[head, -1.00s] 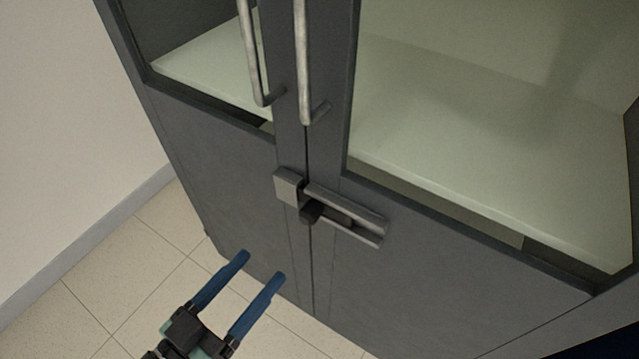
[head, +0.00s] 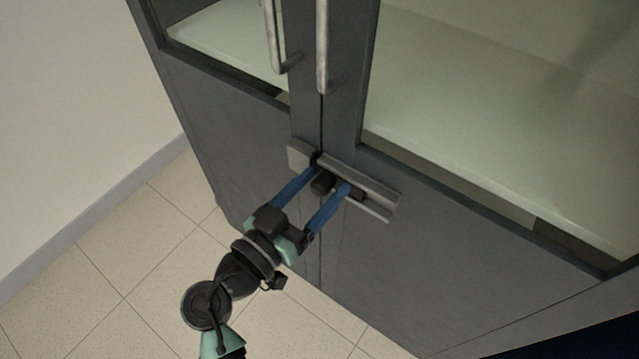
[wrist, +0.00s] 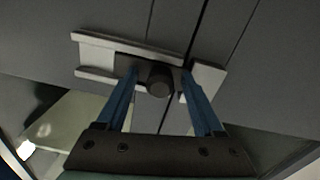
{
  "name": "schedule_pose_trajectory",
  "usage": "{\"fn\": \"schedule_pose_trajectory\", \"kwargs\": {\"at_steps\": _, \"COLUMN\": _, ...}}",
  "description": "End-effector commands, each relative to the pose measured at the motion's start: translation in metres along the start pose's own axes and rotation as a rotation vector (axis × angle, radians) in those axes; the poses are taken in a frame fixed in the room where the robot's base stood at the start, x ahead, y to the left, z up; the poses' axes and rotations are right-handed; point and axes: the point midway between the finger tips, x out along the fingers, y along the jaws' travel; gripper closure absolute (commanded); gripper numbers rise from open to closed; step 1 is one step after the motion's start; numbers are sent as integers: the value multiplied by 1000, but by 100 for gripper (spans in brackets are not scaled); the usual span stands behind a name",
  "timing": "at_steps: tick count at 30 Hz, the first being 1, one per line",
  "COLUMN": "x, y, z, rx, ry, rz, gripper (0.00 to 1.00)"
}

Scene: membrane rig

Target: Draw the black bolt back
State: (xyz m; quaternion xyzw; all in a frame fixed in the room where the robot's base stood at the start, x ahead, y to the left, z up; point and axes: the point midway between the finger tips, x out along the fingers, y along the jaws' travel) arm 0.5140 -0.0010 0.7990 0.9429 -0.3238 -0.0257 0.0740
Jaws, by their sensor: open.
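The black bolt with its round knob (head: 322,184) sits in a grey metal rail (head: 382,205) on the right cabinet door and reaches across the door gap to a grey catch block (head: 299,156) on the left door. My gripper (head: 331,181) is open, with one blue finger on each side of the knob. In the wrist view the knob (wrist: 159,85) shows between the two fingertips (wrist: 158,88), with a gap visible on both sides. I cannot tell whether either finger touches the bolt.
The grey cabinet (head: 420,265) has two doors with glass panes and upright metal handles (head: 323,50) above the bolt. A pale shelf (head: 480,120) shows behind the glass. The tiled floor (head: 90,270) at the left is clear.

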Motion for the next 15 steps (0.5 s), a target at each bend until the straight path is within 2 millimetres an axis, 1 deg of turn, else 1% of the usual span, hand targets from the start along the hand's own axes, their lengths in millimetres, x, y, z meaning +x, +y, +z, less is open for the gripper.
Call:
{"fn": "schedule_pose_trajectory", "kwargs": {"at_steps": 6, "x": 0, "y": 0, "z": 0, "rx": 0, "ry": 0, "rz": 0, "gripper": 31}}
{"fn": "schedule_pose_trajectory", "kwargs": {"at_steps": 8, "x": 0, "y": 0, "z": 0, "rx": 0, "ry": 0, "rz": 0, "gripper": 42}}
{"fn": "schedule_pose_trajectory", "kwargs": {"at_steps": 9, "x": 0, "y": 0, "z": 0, "rx": 0, "ry": 0, "rz": 0, "gripper": 49}}
{"fn": "schedule_pose_trajectory", "kwargs": {"at_steps": 14, "x": 0, "y": 0, "z": 0, "rx": 0, "ry": 0, "rz": 0, "gripper": 78}}
{"fn": "schedule_pose_trajectory", "kwargs": {"at_steps": 15, "x": 0, "y": 0, "z": 0, "rx": 0, "ry": 0, "rz": 0, "gripper": 85}}
